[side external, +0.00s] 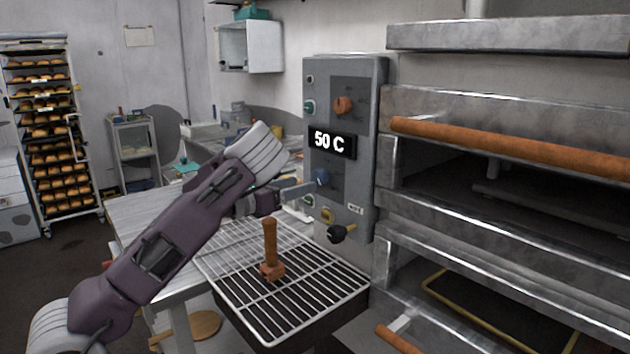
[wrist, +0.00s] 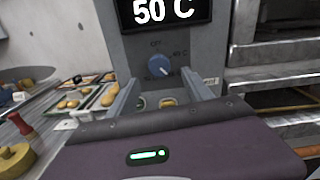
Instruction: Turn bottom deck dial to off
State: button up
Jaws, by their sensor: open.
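The grey control panel (side external: 345,110) carries a blue dial (side external: 321,177) below a black display reading 50 C (side external: 331,142). An orange dial (side external: 343,105) sits above the display. In the wrist view the blue dial (wrist: 158,65) is ahead of my gripper (wrist: 158,78), between the lines of its two fingers. An OFF mark (wrist: 155,43) is printed above the dial, with other marks around it. I cannot clearly tell where the dial points. My gripper is open and empty, its fingers close to the panel; contact with the dial is not clear.
A wire rack (side external: 290,275) with a brown wooden-handled tool (side external: 270,250) lies below my gripper. A yellow button (side external: 327,215) and a black knob (side external: 342,234) sit low on the panel. Oven decks with an orange handle (side external: 510,148) stand at right.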

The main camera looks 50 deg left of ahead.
aim_at(317, 179)
jog(key=w, duration=0.6)
jog(key=shift+w, duration=0.1)
grip_shut()
